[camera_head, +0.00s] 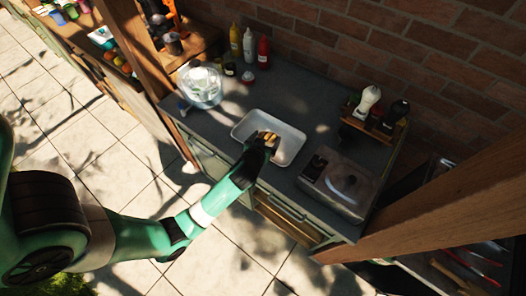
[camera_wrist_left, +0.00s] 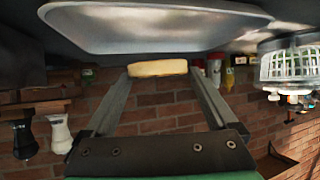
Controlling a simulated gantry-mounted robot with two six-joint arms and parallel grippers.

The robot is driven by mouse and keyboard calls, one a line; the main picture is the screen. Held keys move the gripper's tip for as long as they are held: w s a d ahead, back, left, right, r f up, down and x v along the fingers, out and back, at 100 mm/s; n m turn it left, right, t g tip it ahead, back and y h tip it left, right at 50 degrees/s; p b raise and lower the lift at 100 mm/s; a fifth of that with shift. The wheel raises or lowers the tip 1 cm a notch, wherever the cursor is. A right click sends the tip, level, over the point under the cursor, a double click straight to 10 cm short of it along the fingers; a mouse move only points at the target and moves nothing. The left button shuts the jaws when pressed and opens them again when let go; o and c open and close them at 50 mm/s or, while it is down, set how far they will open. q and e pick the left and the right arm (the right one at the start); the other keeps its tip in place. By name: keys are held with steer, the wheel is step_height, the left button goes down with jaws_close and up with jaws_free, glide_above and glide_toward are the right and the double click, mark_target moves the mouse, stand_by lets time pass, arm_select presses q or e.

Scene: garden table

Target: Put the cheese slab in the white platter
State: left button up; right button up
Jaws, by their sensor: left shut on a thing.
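The white platter (camera_head: 243,122) lies on the dark counter in the head view; it also fills the top of the upside-down wrist view (camera_wrist_left: 150,32). The rest of the platter looks empty. My right gripper is not in view.
A metal box with a lid (camera_head: 341,186) is to the right, below a wooden rack (camera_head: 374,122) with shakers.

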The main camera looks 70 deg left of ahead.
mark_target(263, 137)
arm_select(q)
steer(key=shift+a+f, duration=1.1)
steer(key=shift+f, duration=0.1)
step_height(263, 137, down, 4)
steer(key=shift+a+r+b, duration=0.15)
steer(key=shift+r+b, duration=0.1)
steer(key=shift+b, duration=0.45)
steer(key=o, duration=1)
